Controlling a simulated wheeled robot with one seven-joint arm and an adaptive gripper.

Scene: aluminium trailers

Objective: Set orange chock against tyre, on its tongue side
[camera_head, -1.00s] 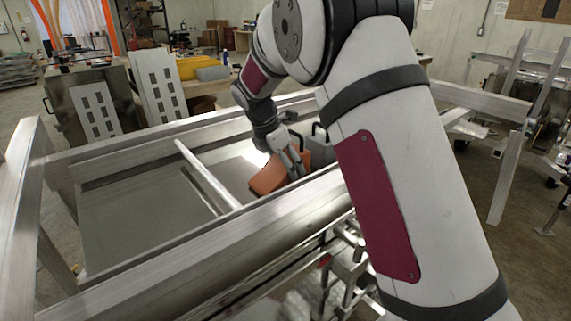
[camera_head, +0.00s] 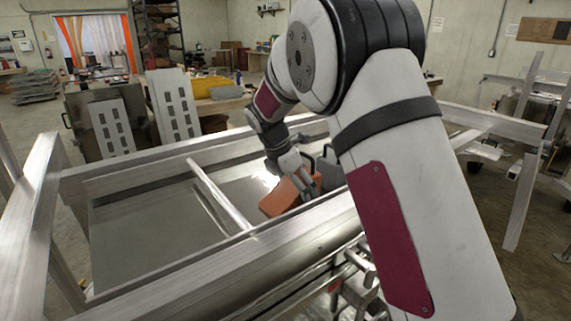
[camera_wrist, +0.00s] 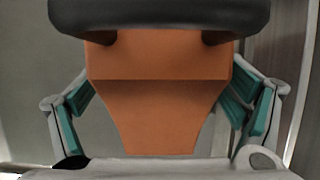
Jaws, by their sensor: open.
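The orange chock (camera_head: 279,203) lies in the trailer bed, near the long side rail closest to the camera. My gripper (camera_head: 302,181) is down at its right end. In the wrist view the chock (camera_wrist: 160,110) fills the middle, with a thick black handle (camera_wrist: 150,15) across its top. My gripper (camera_wrist: 158,98) is open, with one teal-padded finger on each side of the chock. Gaps show beside its tapered lower part; contact higher up is unclear. I cannot make out the tyre in either view.
A grey object (camera_head: 331,172) with a dark handle stands just right of my gripper. A metal crossbar (camera_head: 218,193) spans the bed to the left. The near side rail (camera_head: 220,265) rises in front. Left of the crossbar the bed (camera_head: 140,232) is clear.

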